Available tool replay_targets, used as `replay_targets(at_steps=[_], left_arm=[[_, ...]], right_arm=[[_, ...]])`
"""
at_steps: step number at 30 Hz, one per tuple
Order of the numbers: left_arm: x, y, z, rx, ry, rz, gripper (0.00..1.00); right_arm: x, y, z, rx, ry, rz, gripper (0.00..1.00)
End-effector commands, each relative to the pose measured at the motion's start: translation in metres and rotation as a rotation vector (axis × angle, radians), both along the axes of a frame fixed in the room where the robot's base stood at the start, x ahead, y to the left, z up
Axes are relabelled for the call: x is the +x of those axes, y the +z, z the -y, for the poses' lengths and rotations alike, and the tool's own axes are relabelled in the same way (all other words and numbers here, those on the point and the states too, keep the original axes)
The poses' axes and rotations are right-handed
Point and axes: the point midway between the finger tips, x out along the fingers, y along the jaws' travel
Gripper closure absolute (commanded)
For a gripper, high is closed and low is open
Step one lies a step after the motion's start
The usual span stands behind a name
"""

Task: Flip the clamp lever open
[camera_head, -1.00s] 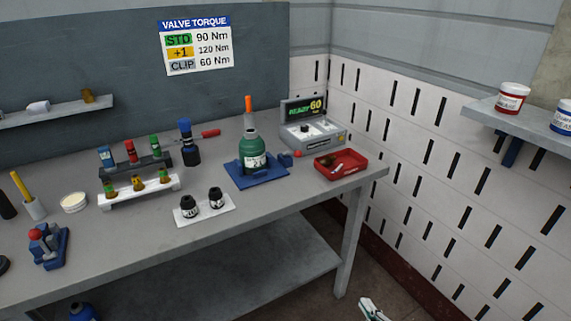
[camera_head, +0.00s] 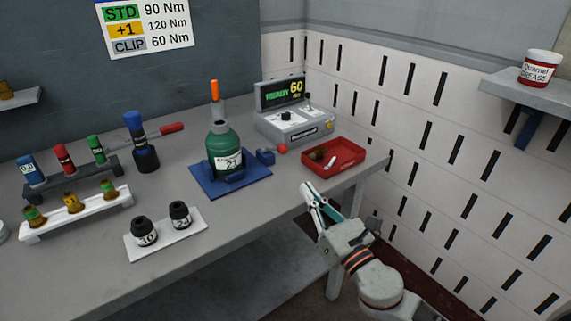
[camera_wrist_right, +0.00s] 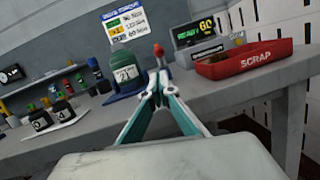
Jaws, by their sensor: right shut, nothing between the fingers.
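A green cylinder (camera_head: 224,148) with a white label stands upright on a blue base (camera_head: 206,187) on the bench. The small blue clamp (camera_head: 265,157) sits at the right side of this base. Its lever ends in a red knob (camera_head: 283,148), which points right, low over the bench. In the right wrist view the red knob (camera_wrist_right: 157,48) shows just beyond my fingertips. My right gripper (camera_head: 312,189) is shut and empty at the bench's front edge, in front of the clamp and apart from it. My left gripper is not in view.
A red scrap tray (camera_head: 347,171) with small parts lies right of the clamp. A grey console (camera_head: 293,125) reading 60 stands behind. A white plate (camera_head: 160,247) with two dark sockets lies front left.

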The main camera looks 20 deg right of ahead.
Motion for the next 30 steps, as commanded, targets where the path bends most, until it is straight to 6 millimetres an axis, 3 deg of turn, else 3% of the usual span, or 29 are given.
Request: replay_targets(at_steps=[7,21,30], left_arm=[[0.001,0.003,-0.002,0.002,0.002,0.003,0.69],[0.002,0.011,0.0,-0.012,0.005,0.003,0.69],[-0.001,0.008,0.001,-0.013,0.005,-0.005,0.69]], right_arm=[[0.008,0.002,-0.002,0.003,0.0,-0.001,1.0],[0.079,0.019,-0.018,0.004,0.0,0.0,1.0],[0.095,0.021,-0.023,0.004,0.001,-0.004,1.0]])
